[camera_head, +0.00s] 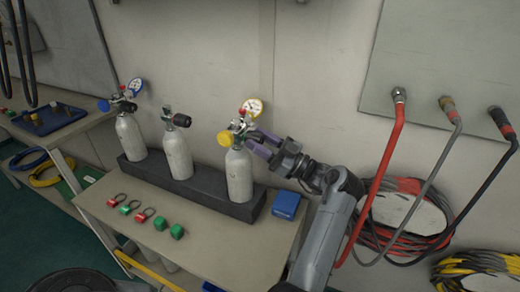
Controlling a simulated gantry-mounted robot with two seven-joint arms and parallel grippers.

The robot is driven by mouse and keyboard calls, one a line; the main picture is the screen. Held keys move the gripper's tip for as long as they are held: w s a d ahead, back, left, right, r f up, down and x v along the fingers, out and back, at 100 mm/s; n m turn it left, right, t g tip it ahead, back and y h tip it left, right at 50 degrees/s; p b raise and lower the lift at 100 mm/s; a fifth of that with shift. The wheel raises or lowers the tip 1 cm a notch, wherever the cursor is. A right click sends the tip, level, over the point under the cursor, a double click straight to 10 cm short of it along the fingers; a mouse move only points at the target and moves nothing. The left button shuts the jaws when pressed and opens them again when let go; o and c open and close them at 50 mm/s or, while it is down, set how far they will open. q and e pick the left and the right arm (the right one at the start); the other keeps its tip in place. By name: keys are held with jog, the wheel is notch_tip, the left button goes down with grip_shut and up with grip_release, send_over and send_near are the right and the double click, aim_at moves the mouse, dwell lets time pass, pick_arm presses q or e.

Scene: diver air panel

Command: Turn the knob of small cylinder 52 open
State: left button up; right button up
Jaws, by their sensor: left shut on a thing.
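Three small white cylinders stand upright in a dark rack (220,202) on a bench. The left cylinder (131,138) has a blue fitting and a blue-rimmed gauge. The middle cylinder (177,157) has a black knob (182,120) on its right side. The right cylinder (239,178) has a yellow fitting (225,138) and a yellow-rimmed gauge (254,107). My left gripper (259,144) has its purple fingers at the right side of this cylinder's valve. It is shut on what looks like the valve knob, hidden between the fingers. Cylinder numbers are unreadable. My right gripper is out of view.
A blue box (286,205) lies on the bench right of the rack. Several red and green fittings lie in front. Red (384,170), grey and black hoses hang from a wall panel at the right, close to my arm. A side table stands at the left.

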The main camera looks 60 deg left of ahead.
aim_at(262, 143)
pick_arm(q)
jog(key=o, duration=1.1)
jog(key=shift+c, duration=0.2)
jog(key=shift+w+d, duration=0.1)
jog(key=shift+w+d+f, duration=0.15)
jog(key=shift+f, duration=0.05)
jog(key=b+v, duration=0.1)
jog(key=v, duration=0.4)
jog(key=b+v, duration=0.5)
